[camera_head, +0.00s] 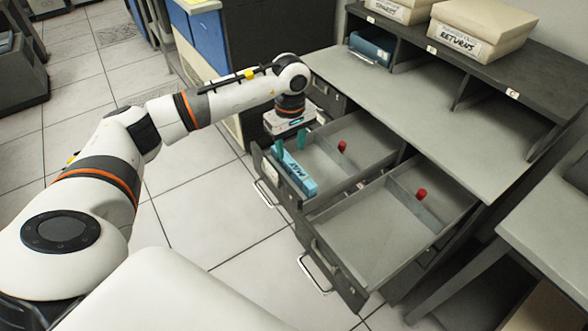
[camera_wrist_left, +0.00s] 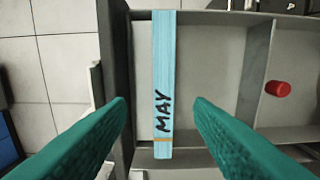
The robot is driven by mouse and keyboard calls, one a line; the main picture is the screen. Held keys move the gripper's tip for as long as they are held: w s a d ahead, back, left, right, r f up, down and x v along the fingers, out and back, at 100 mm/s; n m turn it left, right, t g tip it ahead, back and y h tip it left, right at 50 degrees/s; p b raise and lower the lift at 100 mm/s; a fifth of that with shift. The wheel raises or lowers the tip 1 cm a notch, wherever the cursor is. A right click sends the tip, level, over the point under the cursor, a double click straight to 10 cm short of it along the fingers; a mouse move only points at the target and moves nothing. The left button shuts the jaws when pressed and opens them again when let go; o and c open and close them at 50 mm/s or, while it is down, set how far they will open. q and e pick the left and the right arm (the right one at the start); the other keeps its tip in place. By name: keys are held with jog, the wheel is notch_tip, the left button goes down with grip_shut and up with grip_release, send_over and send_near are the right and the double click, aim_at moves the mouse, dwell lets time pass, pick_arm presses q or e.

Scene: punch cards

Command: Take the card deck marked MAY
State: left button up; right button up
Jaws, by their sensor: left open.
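The blue card deck marked MAY (camera_head: 296,173) stands in the left open drawer (camera_head: 356,128), along its front end. In the left wrist view the deck (camera_wrist_left: 163,70) lies between the two fingertips, its lettering facing the camera. My left gripper (camera_head: 290,142) has green fingers and is open above that drawer, at the far end of the deck. In the left wrist view the fingers of my left gripper (camera_wrist_left: 160,108) are apart on either side of the deck, with gaps on both sides. My right gripper is not in view.
A second open drawer (camera_head: 355,225) to the right looks empty but for a red peg (camera_head: 421,194). Another red peg (camera_head: 342,146) is in the left drawer. The desktop (camera_head: 440,110) above is clear. Boxes (camera_head: 480,25) and a blue item (camera_head: 371,46) sit at the back.

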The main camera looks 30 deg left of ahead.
aim_at(292, 163)
pick_arm(q)
jog(key=shift+f, duration=0.95)
notch_tip(292, 163, down, 5)
jog(key=shift+w+d+r+p, duration=0.1)
jog(key=shift+d+p, duration=0.05)
jog(key=shift+p, duration=0.8)
jog(key=shift+f, duration=0.3)
jog(key=shift+c, duration=0.7)
jog(key=shift+w, duration=0.1)
grip_shut()
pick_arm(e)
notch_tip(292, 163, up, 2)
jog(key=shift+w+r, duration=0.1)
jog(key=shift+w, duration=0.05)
